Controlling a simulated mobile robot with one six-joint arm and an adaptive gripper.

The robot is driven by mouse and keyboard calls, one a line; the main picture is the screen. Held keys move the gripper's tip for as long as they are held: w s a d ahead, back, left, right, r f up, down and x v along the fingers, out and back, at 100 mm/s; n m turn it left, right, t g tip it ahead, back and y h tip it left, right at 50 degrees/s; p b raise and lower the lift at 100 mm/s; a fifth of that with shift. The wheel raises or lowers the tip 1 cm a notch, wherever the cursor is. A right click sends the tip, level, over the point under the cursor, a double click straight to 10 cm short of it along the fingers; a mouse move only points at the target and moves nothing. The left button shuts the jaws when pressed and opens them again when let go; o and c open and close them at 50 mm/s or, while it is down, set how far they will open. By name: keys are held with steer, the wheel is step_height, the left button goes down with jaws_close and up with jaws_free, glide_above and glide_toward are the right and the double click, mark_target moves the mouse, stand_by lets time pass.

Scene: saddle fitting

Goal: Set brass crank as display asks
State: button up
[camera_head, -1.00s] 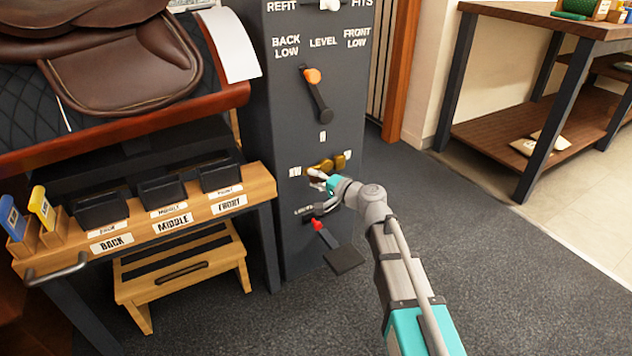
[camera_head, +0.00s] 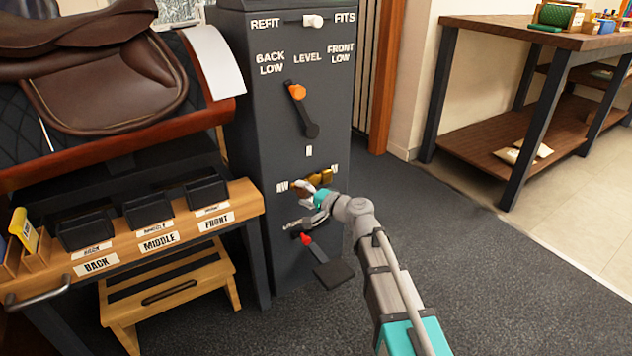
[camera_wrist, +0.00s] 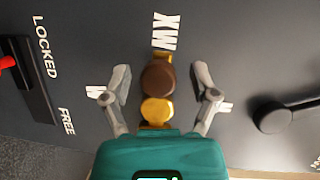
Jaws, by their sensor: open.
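The brass crank (camera_head: 322,178) is on the front of the dark grey column, below the orange-tipped lever. In the wrist view its brown round knob (camera_wrist: 158,75) and its brass part (camera_wrist: 156,111) lie in line between my fingers. My gripper (camera_head: 303,206) is at the crank, open, with one finger on each side and a visible gap on both sides in the wrist view (camera_wrist: 161,72). No display reading is legible.
The orange-tipped lever (camera_head: 303,108) leans up and left, under BACK LOW, LEVEL and FRONT LOW. A white knob (camera_head: 313,20) sits between REFIT and FITS. A red-tipped lever (camera_head: 306,239) is below the crank; the wrist view shows LOCKED and FREE beside it.

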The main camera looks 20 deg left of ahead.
steer(key=shift+s+d+r+n+p, duration=0.2)
steer(key=shift+d+n+p, duration=0.1)
steer(key=shift+d+p, duration=0.25)
steer(key=s+d+r+n+g+h+p, duration=0.15)
steer(key=s+d+h+p, duration=0.45)
steer(key=d, duration=0.8)
steer(key=s+d+r+g+h+p, duration=0.3)
steer(key=d+p, duration=0.5)
steer(key=d, duration=0.7)
steer(key=s+d+n+g+h+p, duration=0.15)
steer(key=s+d+h+p, duration=0.55)
steer(key=d, duration=0.7)
step_height(320, 180, up, 38)
steer(key=p, duration=3.7)
steer(key=shift+w+f+m, duration=0.25)
steer(key=shift+w+m, duration=0.05)
steer(key=shift+w, duration=0.05)
steer(key=shift+a, duration=0.1)
